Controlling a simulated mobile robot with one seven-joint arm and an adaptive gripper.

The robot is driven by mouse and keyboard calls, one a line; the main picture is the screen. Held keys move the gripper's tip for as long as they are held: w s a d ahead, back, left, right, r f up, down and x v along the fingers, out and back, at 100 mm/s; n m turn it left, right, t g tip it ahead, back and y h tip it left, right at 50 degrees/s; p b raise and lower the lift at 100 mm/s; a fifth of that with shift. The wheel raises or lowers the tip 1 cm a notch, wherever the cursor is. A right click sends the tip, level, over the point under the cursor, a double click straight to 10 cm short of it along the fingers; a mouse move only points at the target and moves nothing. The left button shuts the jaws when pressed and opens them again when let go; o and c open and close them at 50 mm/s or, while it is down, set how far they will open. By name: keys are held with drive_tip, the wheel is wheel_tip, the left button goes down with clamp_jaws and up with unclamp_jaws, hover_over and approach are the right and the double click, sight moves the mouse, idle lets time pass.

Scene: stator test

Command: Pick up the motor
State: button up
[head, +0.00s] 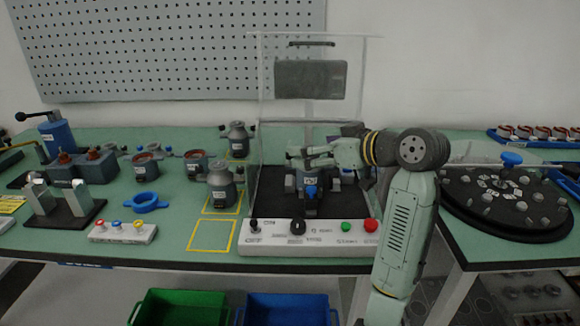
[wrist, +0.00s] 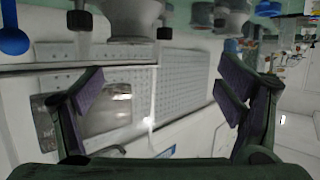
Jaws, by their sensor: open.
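In the head view, a grey motor (head: 222,187) stands upright in a yellow square left of the test station. Another grey motor (head: 237,140) stands behind it. My gripper (head: 293,158) is over the station's dark bed, to the right of these motors and apart from them. A blue and dark fixture (head: 309,187) is below it; whether it holds a motor is unclear. In the wrist view my gripper (wrist: 160,98) is open, with nothing seen between its fingers. Grey motor-like bodies (wrist: 137,18) show, cut off, at that view's top edge.
The test station (head: 305,238) has a front panel with knobs and buttons, and a raised clear cover (head: 265,75). An empty yellow square (head: 211,236) is at its left. A blue ring (head: 147,202) and button box (head: 122,232) lie further left. A round dark tray (head: 505,205) stands right.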

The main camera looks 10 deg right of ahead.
drive_tip(key=w+f+p, duration=0.1)
drive_tip(key=w+f, duration=0.1)
drive_tip(key=shift+w+f+g, duration=0.3)
drive_tip(key=shift+w+f, duration=0.05)
drive_tip(key=shift+d+p+x, duration=0.2)
drive_tip(key=shift+p+x, duration=0.4)
drive_tip(key=shift+x, duration=0.8)
drive_tip(key=shift+d+p+x, duration=0.15)
drive_tip(key=shift+p+x, duration=0.45)
drive_tip(key=shift+x, duration=0.8)
drive_tip(key=shift+w+f, duration=0.1)
drive_tip(key=shift+w, duration=0.05)
clamp_jaws()
